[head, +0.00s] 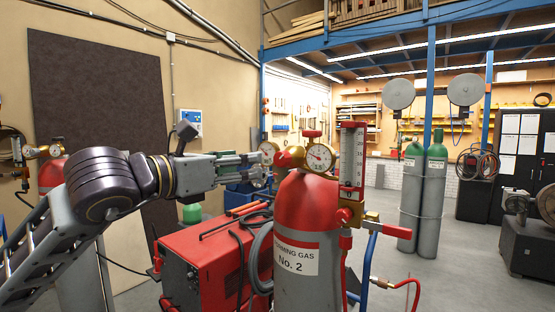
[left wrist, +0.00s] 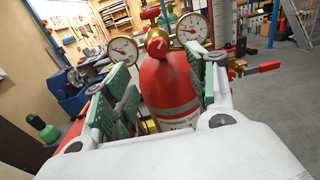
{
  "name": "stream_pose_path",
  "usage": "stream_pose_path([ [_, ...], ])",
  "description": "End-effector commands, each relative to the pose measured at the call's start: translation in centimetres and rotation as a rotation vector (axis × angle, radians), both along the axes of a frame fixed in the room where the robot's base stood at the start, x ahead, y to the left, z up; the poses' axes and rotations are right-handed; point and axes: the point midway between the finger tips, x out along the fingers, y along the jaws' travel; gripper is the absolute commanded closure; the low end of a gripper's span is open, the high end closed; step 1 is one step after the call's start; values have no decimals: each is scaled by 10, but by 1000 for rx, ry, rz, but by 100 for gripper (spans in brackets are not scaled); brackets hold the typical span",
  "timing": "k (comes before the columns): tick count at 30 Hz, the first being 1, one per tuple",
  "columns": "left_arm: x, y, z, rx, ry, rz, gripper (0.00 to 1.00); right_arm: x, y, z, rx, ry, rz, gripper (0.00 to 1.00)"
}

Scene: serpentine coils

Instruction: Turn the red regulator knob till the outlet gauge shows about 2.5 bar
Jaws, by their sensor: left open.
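The red regulator knob (head: 290,157) sits on the brass regulator at the top of a red cylinder (head: 308,215) labelled No. 2. In the left wrist view the knob (left wrist: 157,45) faces me with a pale mark on it. One round gauge (head: 320,157) is right of the knob and another (head: 268,151) is left of it; their needles are too small to read exactly. My left gripper (head: 258,161) is open and empty, just left of the knob in the head view. In the left wrist view the knob lies ahead, between and beyond its green-padded fingers (left wrist: 163,66).
A clear flowmeter tube (head: 352,155) stands right of the regulator. A red machine (head: 205,262) with cables is left of the cylinder. Green-topped grey cylinders (head: 435,195) stand farther back at right. Open floor (head: 460,265) lies right of the red cylinder.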

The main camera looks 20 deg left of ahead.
Motion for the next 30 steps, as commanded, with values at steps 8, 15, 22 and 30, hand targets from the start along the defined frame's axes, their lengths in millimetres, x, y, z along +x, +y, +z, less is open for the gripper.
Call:
stream_pose_path([
  [8, -4, 3, 0, 12, -10, 36, 43, -2, -8, 0, -8, 2, 2, 28],
  [15, -4, 2, 0, 11, -9, 34, 43, -2, -14, 0, -15, 3, 5, 28],
  [22, 2, 1, 1, 10, -9, 33, 43, -2, -11, 4, -11, 4, 3, 28],
  [30, 19, -6, 2, 10, -9, 32, 43, -3, 6, 13, 6, 4, -2, 28],
])
